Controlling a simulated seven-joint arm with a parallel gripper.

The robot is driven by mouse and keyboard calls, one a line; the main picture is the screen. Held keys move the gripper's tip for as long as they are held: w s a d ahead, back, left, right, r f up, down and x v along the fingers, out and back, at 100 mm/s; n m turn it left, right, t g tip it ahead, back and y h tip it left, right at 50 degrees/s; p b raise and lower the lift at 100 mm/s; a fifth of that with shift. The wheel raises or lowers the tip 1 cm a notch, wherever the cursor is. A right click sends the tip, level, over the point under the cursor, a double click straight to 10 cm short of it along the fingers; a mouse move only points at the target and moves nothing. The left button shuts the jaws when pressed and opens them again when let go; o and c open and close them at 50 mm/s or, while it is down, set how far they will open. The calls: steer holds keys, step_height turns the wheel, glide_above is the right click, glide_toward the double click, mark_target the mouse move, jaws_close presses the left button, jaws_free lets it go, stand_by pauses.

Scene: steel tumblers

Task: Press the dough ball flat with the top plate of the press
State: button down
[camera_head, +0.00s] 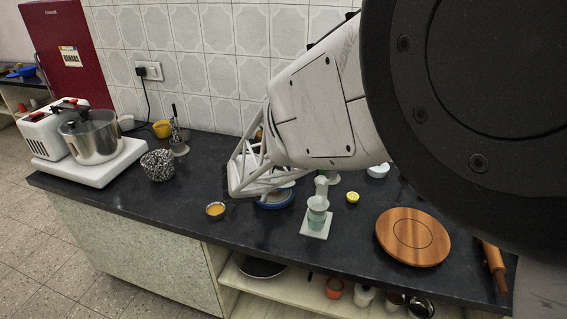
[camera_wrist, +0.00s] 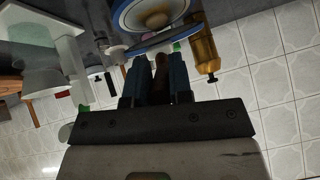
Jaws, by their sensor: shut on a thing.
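The press is blue-rimmed; its lower plate (camera_wrist: 128,14) has a pale inside face and shows at the top of the wrist view. The pale tan dough ball (camera_wrist: 157,19) sits on that face and looks rounded. The top plate (camera_wrist: 165,39) shows nearly edge-on between the ball and my fingers, tilted to the lower plate. My gripper (camera_wrist: 160,75) is shut on the brown handle (camera_wrist: 161,68) of the press. In the head view the blue press (camera_head: 275,202) stands on the dark counter, partly hidden by my gripper; the fingertips and ball are not clear there.
A small orange bowl (camera_head: 215,209) stands left of the press. A brass-coloured cylinder (camera_wrist: 204,52) is close beside my fingers.

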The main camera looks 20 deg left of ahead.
stand_by(0.4)
steer(key=c, duration=1)
jaws_free()
steer(key=shift+c, duration=0.2)
steer(key=v, duration=0.7)
steer(key=shift+s+r, duration=0.25)
